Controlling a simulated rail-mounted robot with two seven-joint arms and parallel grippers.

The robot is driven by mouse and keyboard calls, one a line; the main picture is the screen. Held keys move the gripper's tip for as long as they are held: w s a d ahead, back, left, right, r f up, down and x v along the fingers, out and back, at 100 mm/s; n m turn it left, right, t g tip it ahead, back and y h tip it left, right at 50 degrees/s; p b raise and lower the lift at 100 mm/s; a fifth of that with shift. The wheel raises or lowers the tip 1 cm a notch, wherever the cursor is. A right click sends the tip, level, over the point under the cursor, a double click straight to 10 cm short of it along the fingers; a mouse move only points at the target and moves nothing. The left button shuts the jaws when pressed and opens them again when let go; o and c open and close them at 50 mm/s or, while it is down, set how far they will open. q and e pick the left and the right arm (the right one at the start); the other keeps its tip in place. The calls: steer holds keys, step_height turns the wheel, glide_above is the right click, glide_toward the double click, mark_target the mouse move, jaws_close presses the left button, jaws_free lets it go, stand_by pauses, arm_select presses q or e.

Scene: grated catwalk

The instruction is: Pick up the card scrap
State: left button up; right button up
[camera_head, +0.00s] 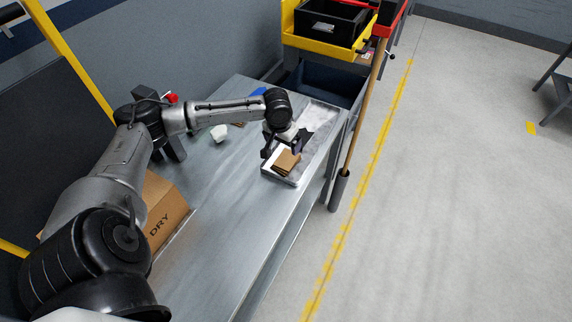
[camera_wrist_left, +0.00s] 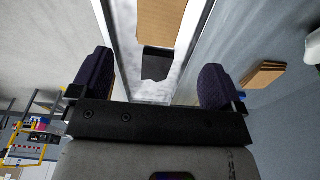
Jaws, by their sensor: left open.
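The card scrap (camera_head: 287,162) is a small brown piece, seemingly folded or layered, lying in the near end of a long, shallow grey tray (camera_head: 276,177). In the left wrist view the brown card (camera_wrist_left: 162,16) shows at the top, cut off by the frame edge. My left gripper (camera_head: 282,150) is open and empty, above the tray and just beyond the card. In the wrist view its fingers (camera_wrist_left: 157,72) stand wide apart, with a dark piece (camera_wrist_left: 157,62) in the tray between them. My right gripper is not in view.
The tray lies along the right side of a metal bench (camera_head: 222,185). A white lump (camera_head: 219,132) and a cardboard box (camera_head: 165,210) are to the left. A wooden-handled tool (camera_head: 361,110) leans by the bench's right edge. A yellow bin (camera_head: 318,42) is behind.

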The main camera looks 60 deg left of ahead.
arm_select(q)
steer(key=b, duration=0.1)
glide_above(286, 160)
steer(key=f, duration=0.5)
steer(key=shift+s+d+f, duration=0.25)
steer(key=shift+s+d, duration=0.05)
steer(key=shift+s, duration=0.1)
steer(key=shift+w+a+f+b, duration=0.15)
steer(key=shift+f+b, duration=0.15)
steer(key=shift+f, duration=0.5)
steer(key=shift+w+f+b, duration=0.1)
steer(key=shift+f+b, duration=0.25)
steer(key=shift+f, duration=0.4)
steer(key=shift+w+a+f+b, duration=0.15)
steer(key=shift+f+b, duration=0.15)
steer(key=shift+f, duration=0.7)
steer(key=shift+c, duration=0.4)
steer(key=c, duration=0.9)
